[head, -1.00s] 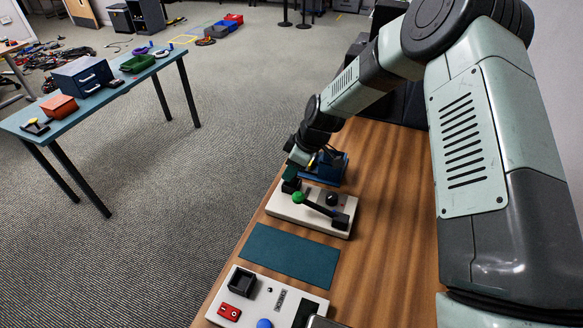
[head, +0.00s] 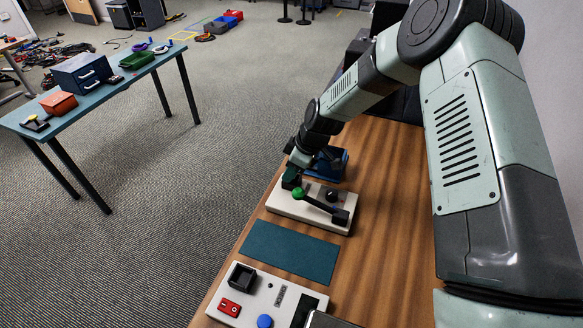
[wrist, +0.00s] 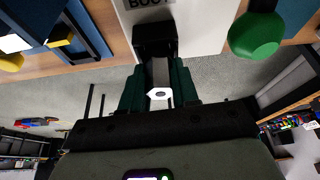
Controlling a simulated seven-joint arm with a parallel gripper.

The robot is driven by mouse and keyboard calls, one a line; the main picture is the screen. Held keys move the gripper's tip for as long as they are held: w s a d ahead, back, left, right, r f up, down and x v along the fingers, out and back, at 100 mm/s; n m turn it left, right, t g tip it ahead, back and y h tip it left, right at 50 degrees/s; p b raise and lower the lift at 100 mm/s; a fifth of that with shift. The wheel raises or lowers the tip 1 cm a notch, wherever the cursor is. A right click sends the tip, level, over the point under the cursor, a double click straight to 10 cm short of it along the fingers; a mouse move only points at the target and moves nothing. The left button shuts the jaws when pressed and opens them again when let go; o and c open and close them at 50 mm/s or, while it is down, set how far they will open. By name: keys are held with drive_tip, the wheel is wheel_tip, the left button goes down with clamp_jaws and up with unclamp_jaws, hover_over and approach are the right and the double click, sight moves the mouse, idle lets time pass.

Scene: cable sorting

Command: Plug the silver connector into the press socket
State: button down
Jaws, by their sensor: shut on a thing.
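My gripper (head: 294,174) is at the far left corner of the white press board (head: 284,209). In the wrist view its dark green fingers (wrist: 159,92) are shut on the silver connector (wrist: 160,72), a grey strip with a pale end between them. The black press socket (wrist: 154,36) sits at the board's edge, right in front of the connector; it also shows below my gripper in the head view (head: 290,184). The connector's front end meets or overlaps the socket's opening; I cannot tell how deep it is. In the head view my gripper hides the connector.
The press lever has a green knob (head: 298,193) close to the right of my gripper. A teal mat (head: 290,251) and a white panel (head: 237,308) lie nearer. The wooden table (head: 385,190) is clear on the right.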

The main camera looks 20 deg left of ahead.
drive_tip(key=shift+f, duration=0.1)
drive_tip(key=c, duration=0.8)
unclamp_jaws()
drive_tip(key=o, duration=0.5)
drive_tip(key=shift+r, duration=3.55)
drive_tip(key=shift+c, duration=0.2)
